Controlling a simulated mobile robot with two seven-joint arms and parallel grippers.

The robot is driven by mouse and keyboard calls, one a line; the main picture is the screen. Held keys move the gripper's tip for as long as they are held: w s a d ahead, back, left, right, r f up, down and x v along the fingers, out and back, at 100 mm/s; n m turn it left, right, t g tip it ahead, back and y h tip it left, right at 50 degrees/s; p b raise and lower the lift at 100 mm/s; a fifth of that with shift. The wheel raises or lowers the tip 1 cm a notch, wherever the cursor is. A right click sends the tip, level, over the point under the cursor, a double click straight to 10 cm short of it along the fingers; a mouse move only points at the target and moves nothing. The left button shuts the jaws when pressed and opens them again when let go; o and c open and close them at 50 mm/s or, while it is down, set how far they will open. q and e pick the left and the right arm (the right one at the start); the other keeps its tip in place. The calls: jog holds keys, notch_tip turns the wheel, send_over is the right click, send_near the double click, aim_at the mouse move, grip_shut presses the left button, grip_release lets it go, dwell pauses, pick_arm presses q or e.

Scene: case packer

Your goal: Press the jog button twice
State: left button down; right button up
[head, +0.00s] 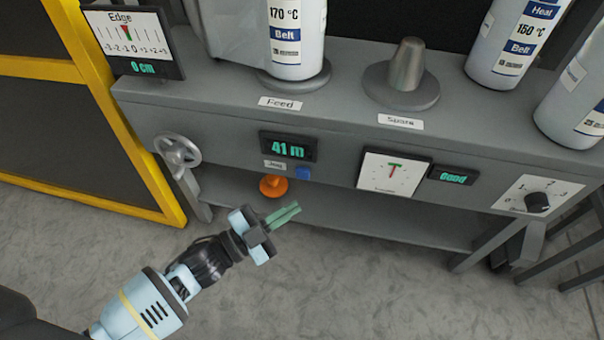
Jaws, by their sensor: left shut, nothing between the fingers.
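The jog button is a small blue button (303,173) on the front panel of the grey machine, right of a small white label (274,165) and below a display (288,147) reading "41 m". An orange mushroom-shaped knob (272,185) sits just lower left of it. My left gripper (290,212) is shut and empty, its greenish fingers together and pointing up and right. In the picture its tips lie a little below the blue button, and the button is not covered. I cannot tell the depth gap exactly. My right gripper is not in view.
A handwheel (177,151) juts out at the panel's left. A "Good" display (453,175), a gauge (393,174) and a black dial (537,201) are to the right. Labelled bottles (297,40) and a grey spindle (407,70) stand on top. A yellow-framed guard (92,75) is at left.

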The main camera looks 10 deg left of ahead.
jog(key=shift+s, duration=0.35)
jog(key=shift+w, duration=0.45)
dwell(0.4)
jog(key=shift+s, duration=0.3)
pick_arm(q)
jog(key=s+n+t, duration=0.1)
jog(key=n, duration=0.6)
jog(key=s+n+t, duration=0.1)
jog(key=n, duration=0.7)
jog(key=s+n+t+h, duration=0.1)
jog(key=n, duration=0.6)
jog(key=shift+s+f+n+t, duration=0.15)
jog(key=shift+s+n+t, duration=0.25)
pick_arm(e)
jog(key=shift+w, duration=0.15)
pick_arm(q)
jog(key=shift+w, duration=0.1)
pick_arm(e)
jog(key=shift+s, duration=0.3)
